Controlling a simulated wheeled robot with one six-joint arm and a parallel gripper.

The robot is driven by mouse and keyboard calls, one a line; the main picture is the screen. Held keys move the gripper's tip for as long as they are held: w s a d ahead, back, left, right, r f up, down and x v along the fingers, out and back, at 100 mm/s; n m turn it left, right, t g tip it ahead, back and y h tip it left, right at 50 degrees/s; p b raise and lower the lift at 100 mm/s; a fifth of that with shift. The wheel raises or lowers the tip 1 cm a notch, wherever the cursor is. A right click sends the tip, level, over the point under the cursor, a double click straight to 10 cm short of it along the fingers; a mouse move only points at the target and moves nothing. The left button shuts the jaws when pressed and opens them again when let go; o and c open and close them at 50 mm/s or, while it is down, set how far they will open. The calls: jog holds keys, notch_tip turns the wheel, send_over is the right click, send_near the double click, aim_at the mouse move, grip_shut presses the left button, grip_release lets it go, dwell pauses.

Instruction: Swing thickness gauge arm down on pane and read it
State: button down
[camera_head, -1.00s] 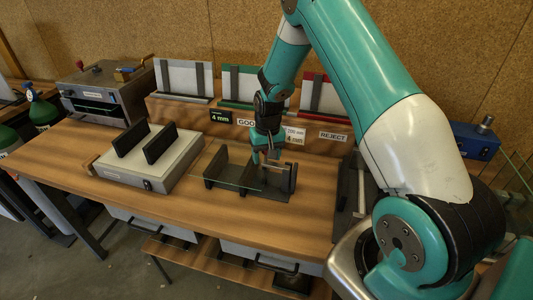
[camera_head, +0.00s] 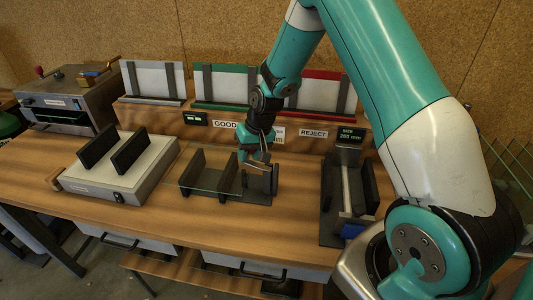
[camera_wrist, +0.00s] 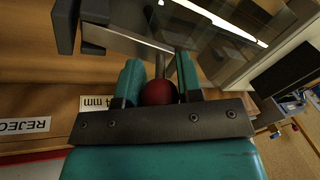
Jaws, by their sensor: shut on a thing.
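The thickness gauge (camera_head: 262,187) is a dark stand with upright plates on the wooden bench. A clear glass pane (camera_head: 208,192) lies across it and sticks out to the left; its bright edge also shows in the wrist view (camera_wrist: 210,17). My gripper (camera_head: 254,160) is at the gauge's right part, above the pane's right end. In the wrist view my gripper (camera_wrist: 158,88) is shut on the red ball knob (camera_wrist: 158,93) of the gauge arm (camera_wrist: 160,62), a thin rod. The fingers hide the knob in the head view. Whether the arm touches the pane cannot be told.
A small dark display (camera_head: 195,119) with green text stands behind, too small to read. A white-topped device (camera_head: 125,175) with black uprights is left. A dark fixture (camera_head: 347,195) with a display is right. Racks (camera_head: 225,88) line the back. The front bench strip is clear.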

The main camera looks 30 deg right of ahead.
jog(key=shift+s+d+r, duration=0.3)
jog(key=shift+d+r, duration=0.05)
jog(key=shift+r, duration=0.05)
jog(key=c, duration=0.8)
grip_release()
jog(key=shift+r, duration=0.1)
jog(key=b+v, duration=0.2)
jog(key=v, duration=1.5)
jog(key=shift+s+r+b, duration=0.1)
jog(key=shift+s+b, duration=0.05)
jog(key=shift+b, duration=0.25)
